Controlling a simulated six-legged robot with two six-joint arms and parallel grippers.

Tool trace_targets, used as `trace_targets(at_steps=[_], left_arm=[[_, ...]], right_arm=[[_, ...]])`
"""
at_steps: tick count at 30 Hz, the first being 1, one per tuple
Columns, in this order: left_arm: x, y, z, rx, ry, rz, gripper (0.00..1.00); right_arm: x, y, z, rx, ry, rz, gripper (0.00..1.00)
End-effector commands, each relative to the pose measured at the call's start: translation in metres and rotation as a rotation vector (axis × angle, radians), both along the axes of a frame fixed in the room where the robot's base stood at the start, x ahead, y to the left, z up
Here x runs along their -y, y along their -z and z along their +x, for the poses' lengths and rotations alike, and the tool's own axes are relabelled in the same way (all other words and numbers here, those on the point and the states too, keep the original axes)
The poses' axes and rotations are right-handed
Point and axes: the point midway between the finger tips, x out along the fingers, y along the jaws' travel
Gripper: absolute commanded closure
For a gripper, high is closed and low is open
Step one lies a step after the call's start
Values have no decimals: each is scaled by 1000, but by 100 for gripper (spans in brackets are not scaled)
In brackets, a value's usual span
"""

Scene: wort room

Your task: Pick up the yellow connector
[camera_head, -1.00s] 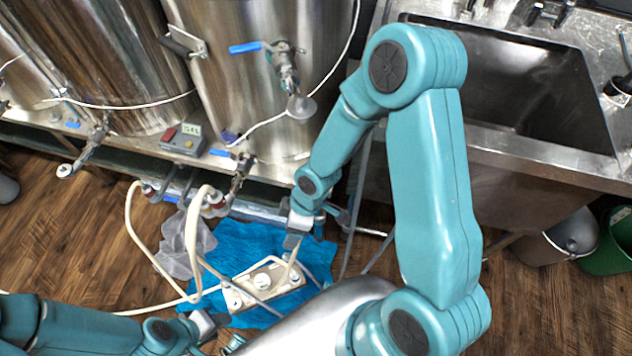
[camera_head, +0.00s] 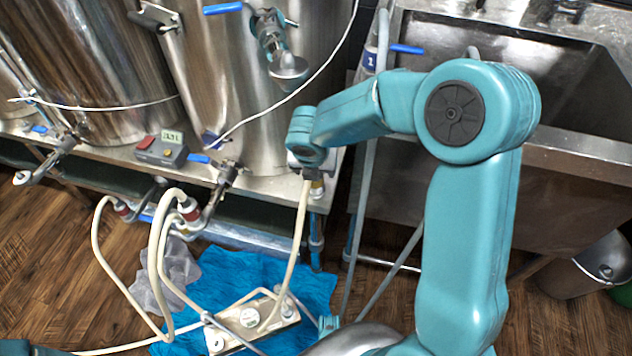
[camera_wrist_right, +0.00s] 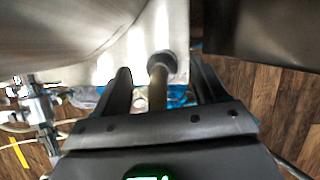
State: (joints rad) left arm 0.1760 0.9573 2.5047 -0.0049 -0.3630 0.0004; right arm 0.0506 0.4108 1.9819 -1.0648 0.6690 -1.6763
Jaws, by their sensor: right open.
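I cannot clearly make out a yellow connector. A small yellowish piece (camera_head: 317,188) shows just behind my right gripper (camera_head: 309,172) in the head view, at the table's front edge; most of it is hidden. A cream hose (camera_head: 296,240) rises from the pump to my right gripper. In the right wrist view my right gripper (camera_wrist_right: 163,88) is open, with a tan hose (camera_wrist_right: 157,90) between its fingers. A dark round collar (camera_wrist_right: 162,64) is at the hose's far end. My left gripper is out of view.
Steel kettles (camera_head: 90,65) with valves stand on a metal table behind. A pump (camera_head: 250,318) lies on a blue cloth (camera_head: 235,275) on the floor. A sink (camera_head: 520,95) is at right. A grey box (camera_head: 162,148) sits at the table edge.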

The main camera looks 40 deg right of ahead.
Motion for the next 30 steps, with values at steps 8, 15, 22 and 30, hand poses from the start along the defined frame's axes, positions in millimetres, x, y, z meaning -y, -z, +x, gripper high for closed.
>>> trace_targets(at_steps=[8, 15, 22, 30], left_arm=[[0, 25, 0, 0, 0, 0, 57], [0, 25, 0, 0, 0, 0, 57], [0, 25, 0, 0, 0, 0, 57], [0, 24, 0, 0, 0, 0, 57]], right_arm=[[11, 43, 8, -2, 4, 1, 29], [13, 47, 11, -1, 3, 2, 29], [13, 47, 10, -1, 3, 2, 91], [13, 46, 11, 0, 3, 2, 93]])
